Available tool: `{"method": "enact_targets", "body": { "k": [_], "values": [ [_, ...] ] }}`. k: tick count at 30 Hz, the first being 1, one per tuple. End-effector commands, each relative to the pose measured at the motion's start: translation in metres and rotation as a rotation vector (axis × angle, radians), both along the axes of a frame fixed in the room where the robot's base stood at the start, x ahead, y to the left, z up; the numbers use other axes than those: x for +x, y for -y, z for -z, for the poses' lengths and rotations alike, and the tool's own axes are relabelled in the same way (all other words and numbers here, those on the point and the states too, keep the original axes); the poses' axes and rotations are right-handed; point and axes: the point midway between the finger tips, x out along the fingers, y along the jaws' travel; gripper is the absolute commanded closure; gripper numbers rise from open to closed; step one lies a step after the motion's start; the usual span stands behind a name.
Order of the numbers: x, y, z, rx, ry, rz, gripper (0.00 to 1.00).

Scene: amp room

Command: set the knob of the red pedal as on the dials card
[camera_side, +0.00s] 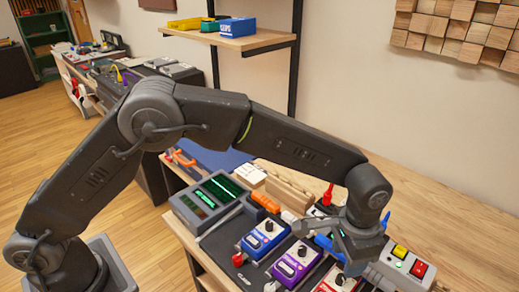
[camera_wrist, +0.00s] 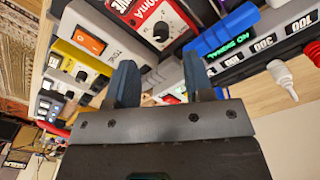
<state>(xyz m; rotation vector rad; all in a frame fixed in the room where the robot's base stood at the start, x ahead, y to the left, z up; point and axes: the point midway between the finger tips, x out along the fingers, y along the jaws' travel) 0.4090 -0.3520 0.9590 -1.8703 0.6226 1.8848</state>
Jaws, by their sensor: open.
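The red pedal (camera_side: 326,287) is at the bottom of the side view, partly cut off, with a dark knob (camera_side: 340,280) on top. In the wrist view the red pedal (camera_wrist: 172,18) is at the top, with its dark knob (camera_wrist: 150,55) just beyond the fingers. My gripper (camera_wrist: 160,80) is open and empty, its two dark fingers apart. In the side view my gripper (camera_side: 352,258) hangs above the red pedal. I cannot tell how far above the knob it is. A white card (camera_side: 250,173) lies behind; its marks are too small to read.
A blue pedal (camera_side: 263,238) and a purple pedal (camera_side: 296,263) stand left of the red one. A box with yellow and red buttons (camera_side: 402,266) is at the right.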

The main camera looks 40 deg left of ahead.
Motion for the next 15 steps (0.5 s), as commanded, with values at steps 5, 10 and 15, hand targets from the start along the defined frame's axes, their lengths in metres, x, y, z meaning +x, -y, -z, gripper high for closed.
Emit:
{"method": "enact_targets", "body": {
  "k": [5,10,15],
  "values": [
    [-0.001,0.0,0.036,0.002,-0.003,0.0,0.52],
    [-0.002,0.001,0.069,0.002,-0.003,-0.001,0.52],
    [-0.003,0.001,0.072,0.004,-0.004,-0.193,0.52]
  ]
}}
